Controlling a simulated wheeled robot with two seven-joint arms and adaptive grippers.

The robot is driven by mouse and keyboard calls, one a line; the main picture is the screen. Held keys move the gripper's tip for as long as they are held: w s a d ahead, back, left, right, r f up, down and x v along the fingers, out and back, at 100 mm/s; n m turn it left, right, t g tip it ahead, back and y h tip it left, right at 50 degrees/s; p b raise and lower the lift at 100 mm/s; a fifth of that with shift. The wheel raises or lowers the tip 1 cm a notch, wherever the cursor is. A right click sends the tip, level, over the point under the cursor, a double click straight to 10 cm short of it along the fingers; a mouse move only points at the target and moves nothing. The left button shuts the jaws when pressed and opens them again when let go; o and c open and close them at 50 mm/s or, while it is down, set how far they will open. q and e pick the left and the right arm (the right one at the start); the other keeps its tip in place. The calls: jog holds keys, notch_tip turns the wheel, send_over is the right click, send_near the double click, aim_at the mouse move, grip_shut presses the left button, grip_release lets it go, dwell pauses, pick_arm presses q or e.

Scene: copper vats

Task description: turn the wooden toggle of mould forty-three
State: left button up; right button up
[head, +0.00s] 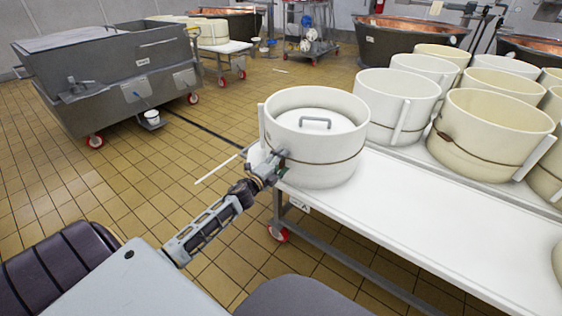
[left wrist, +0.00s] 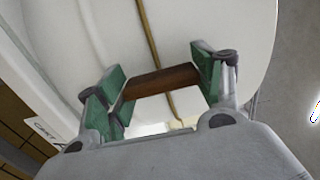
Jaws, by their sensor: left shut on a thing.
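A white round mould (head: 325,168) stands upright at the near left end of the white table, with a grey-handled lid (head: 300,128) sunk inside its rim. A brown cord (head: 335,163) runs round its side. My left gripper (head: 274,166) is at the mould's left front side. In the left wrist view, its green-padded fingers (left wrist: 160,84) are shut on a brown wooden toggle (left wrist: 162,81), one pad at each end. The cord (left wrist: 152,45) passes by the toggle on the mould's wall (left wrist: 205,25). I can read no number on the mould. My right gripper is not in view.
The white table (head: 400,215) has a clear top to the right of the mould. Several other moulds (head: 490,130) stand behind and right. A grey wheeled vat (head: 120,85) is at the left on the tiled floor, with copper vats (head: 410,28) at the back.

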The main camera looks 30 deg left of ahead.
pick_arm(q)
jog(key=shift+f, duration=0.1)
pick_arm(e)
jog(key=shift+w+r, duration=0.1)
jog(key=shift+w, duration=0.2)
pick_arm(q)
jog(key=o, duration=1)
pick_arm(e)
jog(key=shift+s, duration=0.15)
pick_arm(q)
jog(key=shift+s+a, duration=0.15)
jog(key=shift+s, duration=1.85)
jog(key=shift+s+a, duration=0.15)
jog(key=shift+s, duration=1.8)
jog(key=shift+s+a, duration=0.15)
jog(key=shift+s, duration=1.85)
